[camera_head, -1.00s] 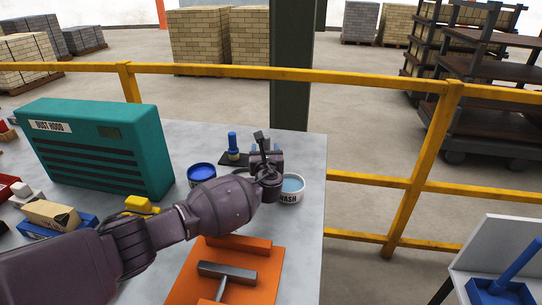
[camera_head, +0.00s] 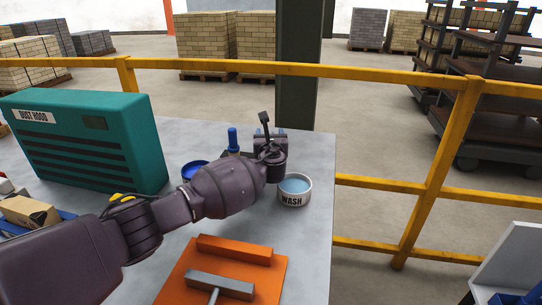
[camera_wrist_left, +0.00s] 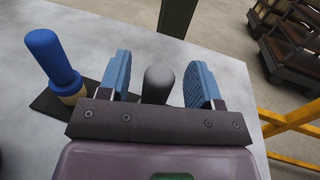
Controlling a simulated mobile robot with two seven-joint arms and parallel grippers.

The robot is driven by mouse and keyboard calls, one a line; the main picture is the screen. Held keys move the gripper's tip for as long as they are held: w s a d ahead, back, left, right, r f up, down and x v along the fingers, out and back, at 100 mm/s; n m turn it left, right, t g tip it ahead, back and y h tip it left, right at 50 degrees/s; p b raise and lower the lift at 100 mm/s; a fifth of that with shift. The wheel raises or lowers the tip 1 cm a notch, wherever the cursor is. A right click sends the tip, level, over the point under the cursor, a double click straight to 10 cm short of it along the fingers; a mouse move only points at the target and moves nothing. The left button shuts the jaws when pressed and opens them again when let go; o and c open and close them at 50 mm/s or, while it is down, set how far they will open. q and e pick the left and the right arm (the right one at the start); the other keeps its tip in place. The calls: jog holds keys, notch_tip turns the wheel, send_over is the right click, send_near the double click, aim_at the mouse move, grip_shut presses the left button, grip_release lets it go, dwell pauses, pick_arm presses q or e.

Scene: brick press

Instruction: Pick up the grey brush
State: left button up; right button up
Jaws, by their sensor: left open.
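The grey brush shows in the left wrist view as a rounded dark grey handle top (camera_wrist_left: 158,80), between the two blue finger pads and apart from both. Its lower part is hidden behind my gripper's palm. My left gripper (camera_wrist_left: 160,64) is open around the sides of this handle. In the head view my left gripper (camera_head: 270,136) is at the far part of the bench, and the grey brush cannot be made out behind it. My right gripper is in neither view.
A blue-handled brush (camera_wrist_left: 52,58) stands close left on a dark mat (camera_wrist_left: 92,118). A white WASH pot (camera_head: 294,194) is right of my wrist, a blue pot (camera_head: 189,170) left. A teal dust hood (camera_head: 85,145) and orange board (camera_head: 178,285) lie nearer. A yellow rail (camera_head: 400,80) runs beyond.

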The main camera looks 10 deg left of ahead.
pick_arm(q)
jog(key=shift+w+a+f+b, duration=0.15)
jog(key=shift+w+b, duration=0.05)
jog(key=shift+w, duration=0.2)
jog(key=shift+w+a+f+b, duration=0.1)
jog(key=shift+w+f+b, duration=0.1)
jog(key=shift+w, duration=0.2)
jog(key=shift+w+r, duration=0.15)
jog(key=shift+r, duration=0.25)
jog(key=c, duration=1)
notch_tip(320, 180, up, 19)
jog(key=p, duration=0.5)
jog(key=shift+r, duration=0.55)
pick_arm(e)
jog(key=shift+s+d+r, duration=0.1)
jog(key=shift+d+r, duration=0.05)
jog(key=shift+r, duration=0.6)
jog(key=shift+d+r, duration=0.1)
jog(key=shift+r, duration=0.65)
